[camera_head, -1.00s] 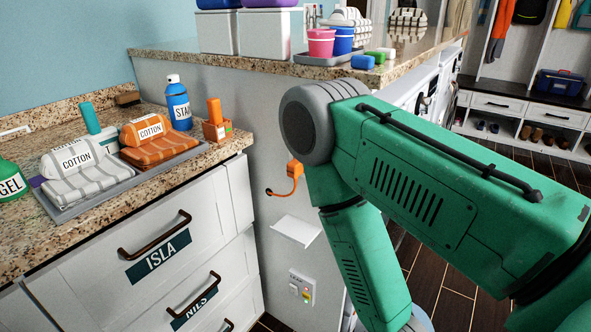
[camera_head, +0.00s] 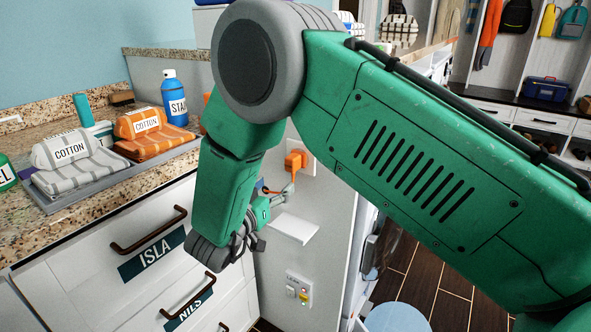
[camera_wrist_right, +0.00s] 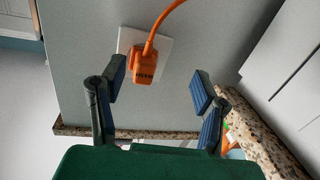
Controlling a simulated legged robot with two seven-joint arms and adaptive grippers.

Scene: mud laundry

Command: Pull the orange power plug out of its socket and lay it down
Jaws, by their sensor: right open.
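The orange power plug (camera_head: 295,160) sits in a white socket plate (camera_head: 308,160) on the grey side wall of the counter. Its orange cord shows in the right wrist view (camera_wrist_right: 165,18). My right gripper (camera_head: 281,191) is open and empty, just below the plug in the head view. In the right wrist view, the orange plug (camera_wrist_right: 145,66) lies ahead of the open fingers (camera_wrist_right: 160,84), nearer the left finger, with no visible contact. My forearm hides part of the wall. My left gripper is not in view.
A small white shelf (camera_head: 294,228) juts from the wall below the socket, with clear room on top. A switch panel (camera_head: 299,289) is lower down. White drawers (camera_head: 130,240) with dark handles stand left of my gripper. Folded towels (camera_head: 82,165) lie on a tray on the counter.

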